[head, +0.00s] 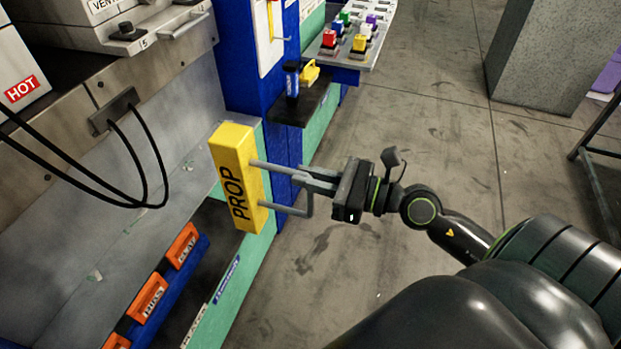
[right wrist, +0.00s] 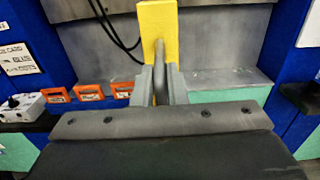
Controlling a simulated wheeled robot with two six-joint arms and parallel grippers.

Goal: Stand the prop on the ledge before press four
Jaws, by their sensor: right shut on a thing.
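The prop (head: 237,178) is a yellow block marked PROP with a grey bar handle (head: 283,209) on its side. It stands roughly upright in the head view and also shows in the right wrist view (right wrist: 155,22). My right gripper (head: 304,181) is shut on the handle, seen also in the right wrist view (right wrist: 162,85). The grey ledge (right wrist: 225,80) with a green front lies behind and below the prop. I cannot tell whether the prop touches it. Press four's number is not readable here. My left gripper is not in view.
Orange boxes (head: 147,297) sit in a low rack beside the ledge. Black cables (head: 127,150) hang from the machine wall. A button panel (head: 350,45) stands beyond.

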